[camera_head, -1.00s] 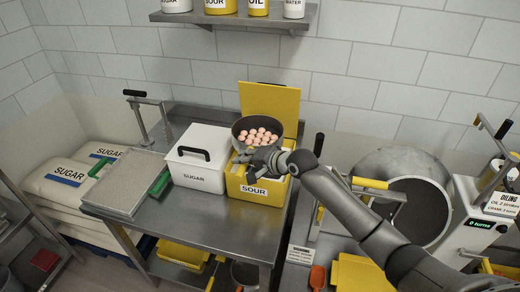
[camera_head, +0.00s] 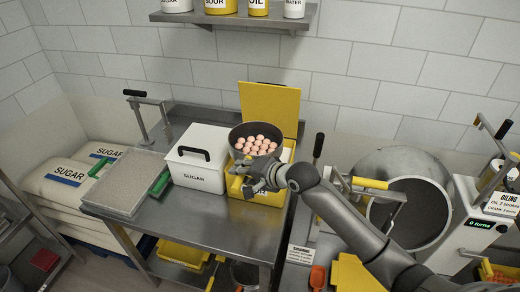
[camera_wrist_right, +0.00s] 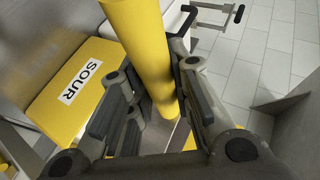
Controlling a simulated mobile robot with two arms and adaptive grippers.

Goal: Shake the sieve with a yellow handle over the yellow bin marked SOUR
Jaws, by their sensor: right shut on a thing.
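The sieve (camera_head: 237,134) is a dark round pan with several pinkish-orange balls (camera_head: 257,145) in it. It is held over the yellow SOUR bin (camera_head: 270,198), whose yellow lid (camera_head: 268,105) stands open behind it. My right gripper (camera_head: 256,182) is at the near side of the sieve, above the bin's front left. In the right wrist view it is shut on the yellow handle (camera_wrist_right: 140,45). The SOUR label (camera_wrist_right: 80,82) shows at the left there. In the head view the gripper hides most of the handle and part of the bin. My left gripper is not in view.
A white SUGAR box (camera_head: 198,172) with a black handle stands just left of the bin. A flat tray (camera_head: 125,183) with green handles lies further left. A grey drum (camera_head: 410,195) stands to the right. The steel table's front (camera_head: 225,225) is clear.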

